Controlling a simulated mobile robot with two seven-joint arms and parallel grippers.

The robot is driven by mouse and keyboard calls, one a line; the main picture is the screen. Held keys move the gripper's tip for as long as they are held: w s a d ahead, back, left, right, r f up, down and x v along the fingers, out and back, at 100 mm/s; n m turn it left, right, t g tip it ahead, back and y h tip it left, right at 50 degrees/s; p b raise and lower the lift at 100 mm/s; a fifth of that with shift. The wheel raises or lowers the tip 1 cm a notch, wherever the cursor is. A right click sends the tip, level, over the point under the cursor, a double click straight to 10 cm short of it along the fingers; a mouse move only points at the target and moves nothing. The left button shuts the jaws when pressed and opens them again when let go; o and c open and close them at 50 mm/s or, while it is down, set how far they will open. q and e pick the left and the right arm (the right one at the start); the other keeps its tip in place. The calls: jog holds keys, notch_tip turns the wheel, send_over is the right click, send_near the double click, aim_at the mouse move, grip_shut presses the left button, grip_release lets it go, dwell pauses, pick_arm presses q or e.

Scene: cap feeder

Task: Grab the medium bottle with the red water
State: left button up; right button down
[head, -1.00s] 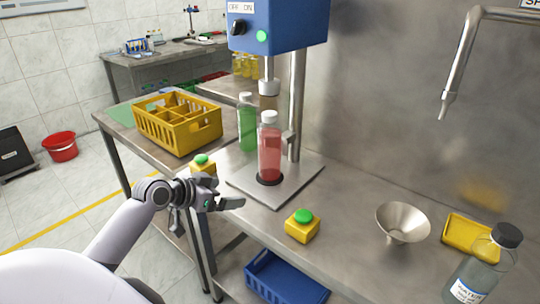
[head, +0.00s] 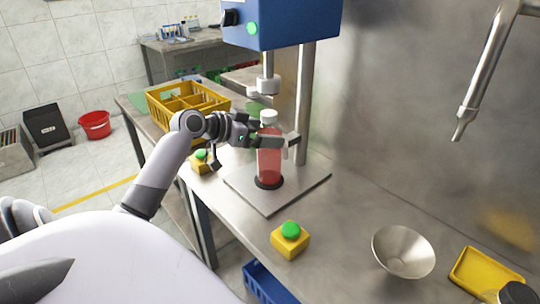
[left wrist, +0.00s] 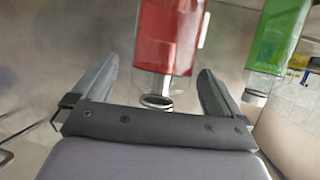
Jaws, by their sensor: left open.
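The bottle of red water (head: 269,165) stands upright on the metal plate under the blue capping machine, with a white cap on. My left gripper (head: 274,134) is at the upper part of this bottle, with one finger passing in front of it. In the left wrist view, the red bottle (left wrist: 168,35) appears upside down between the two spread fingers of my open left gripper (left wrist: 155,80), with gaps at the sides. A green bottle (left wrist: 281,32) stands beside it; in the head view my gripper mostly hides it. My right gripper is not in view.
The blue machine (head: 285,20) and its column (head: 305,105) stand over the plate. A yellow button box (head: 290,241), a metal funnel (head: 403,252) and a yellow tray (head: 487,275) are on the counter. A yellow divided crate (head: 185,107) sits on the side table.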

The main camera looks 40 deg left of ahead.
pick_arm(q)
jog(key=shift+x, duration=2)
jog(key=shift+a+r, duration=0.1)
grip_shut()
jog(key=shift+r, duration=0.15)
